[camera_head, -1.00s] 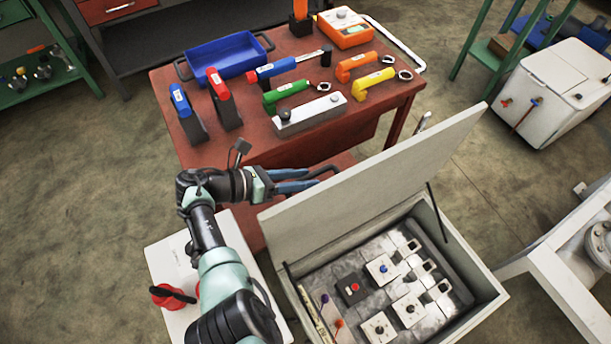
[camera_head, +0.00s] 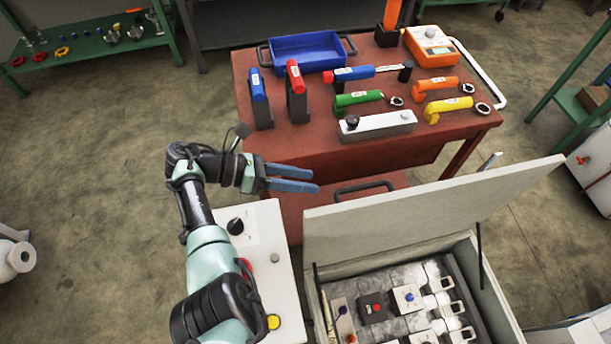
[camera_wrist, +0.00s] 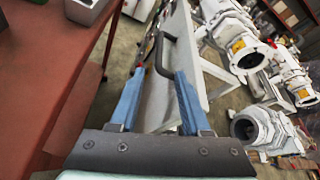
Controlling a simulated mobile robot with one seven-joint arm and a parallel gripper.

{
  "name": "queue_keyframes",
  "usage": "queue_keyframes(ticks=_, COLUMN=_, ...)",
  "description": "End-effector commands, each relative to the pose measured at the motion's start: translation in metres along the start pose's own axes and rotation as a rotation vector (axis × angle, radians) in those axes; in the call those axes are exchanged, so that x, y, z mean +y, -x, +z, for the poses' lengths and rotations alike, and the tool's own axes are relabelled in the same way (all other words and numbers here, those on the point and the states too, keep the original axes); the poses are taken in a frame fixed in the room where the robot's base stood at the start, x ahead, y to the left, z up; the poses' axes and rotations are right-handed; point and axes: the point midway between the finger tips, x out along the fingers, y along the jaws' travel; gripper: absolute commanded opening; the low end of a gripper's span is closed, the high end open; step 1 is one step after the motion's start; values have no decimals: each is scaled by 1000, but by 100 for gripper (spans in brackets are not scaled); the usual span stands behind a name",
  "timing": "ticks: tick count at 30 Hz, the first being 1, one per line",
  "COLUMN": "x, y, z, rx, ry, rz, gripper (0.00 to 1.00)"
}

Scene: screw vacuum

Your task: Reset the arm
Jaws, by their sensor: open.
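My gripper (camera_head: 293,180) is open and empty. In the head view its two blue fingers point right, in front of the red tool cart (camera_head: 330,158) and left of the raised lid (camera_head: 430,208) of the control box. In the wrist view the gripper (camera_wrist: 157,95) shows both blue fingers spread apart. Nothing is held between the fingers.
The cart carries a blue tray (camera_head: 306,52), several coloured tools and an orange meter (camera_head: 432,46). The open control box (camera_head: 490,300) stands at lower right. A white panel (camera_head: 262,235) with knobs is beneath my arm.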

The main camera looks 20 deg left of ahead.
Motion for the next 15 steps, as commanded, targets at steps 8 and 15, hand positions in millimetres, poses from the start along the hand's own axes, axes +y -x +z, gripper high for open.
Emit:
queue_keyframes(ticks=8, x=0, y=0, z=0, rx=1, ry=-1, rz=0, gripper=47)
queue_keyframes(ticks=15, x=28, y=3, z=25, rx=152, ry=-286, rz=160, gripper=47)
